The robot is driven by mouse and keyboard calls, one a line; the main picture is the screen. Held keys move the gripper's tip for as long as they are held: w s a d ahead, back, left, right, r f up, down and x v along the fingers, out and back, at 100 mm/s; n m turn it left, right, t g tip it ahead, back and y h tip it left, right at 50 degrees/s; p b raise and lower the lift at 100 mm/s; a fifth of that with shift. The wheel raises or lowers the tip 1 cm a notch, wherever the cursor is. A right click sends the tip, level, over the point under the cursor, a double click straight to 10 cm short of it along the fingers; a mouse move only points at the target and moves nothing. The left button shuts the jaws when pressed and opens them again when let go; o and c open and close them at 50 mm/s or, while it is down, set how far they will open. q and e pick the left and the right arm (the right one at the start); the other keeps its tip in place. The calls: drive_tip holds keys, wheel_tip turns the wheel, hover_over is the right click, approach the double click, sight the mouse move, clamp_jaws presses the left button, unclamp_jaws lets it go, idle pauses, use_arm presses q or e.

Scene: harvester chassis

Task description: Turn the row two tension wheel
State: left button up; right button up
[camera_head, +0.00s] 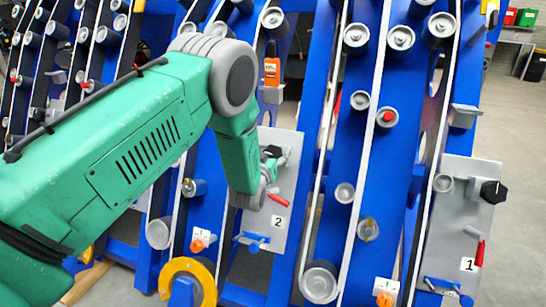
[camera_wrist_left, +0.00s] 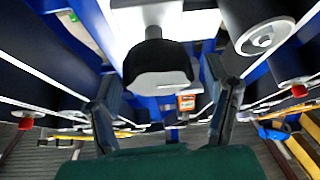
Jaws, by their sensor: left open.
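The row two tension wheel is a black knob (camera_wrist_left: 158,68) on a pale shaft, seen close in the left wrist view. My left gripper (camera_wrist_left: 162,80) is open, with one finger on each side of the knob and visible gaps between. In the head view, my green left arm reaches to the grey panel marked 2 (camera_head: 286,185). There my left gripper (camera_head: 275,158) is small and partly hidden by the wrist, and I cannot clearly separate it from the knob. My right gripper is in neither view.
A grey panel marked 1 (camera_head: 462,210) with its own black knob (camera_head: 493,192) stands at the right. A red handle (camera_head: 277,200) sits low on panel 2. Blue frames with several rollers stand around, and an orange device (camera_head: 271,70) hangs above. Open floor lies at far right.

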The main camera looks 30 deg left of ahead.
use_arm(q)
drive_tip(key=shift+w+a, duration=0.1)
drive_tip(key=shift+w, duration=0.2)
drive_tip(key=c, duration=1.2)
drive_tip(key=shift+o, duration=0.2)
drive_tip(key=shift+m, duration=0.4)
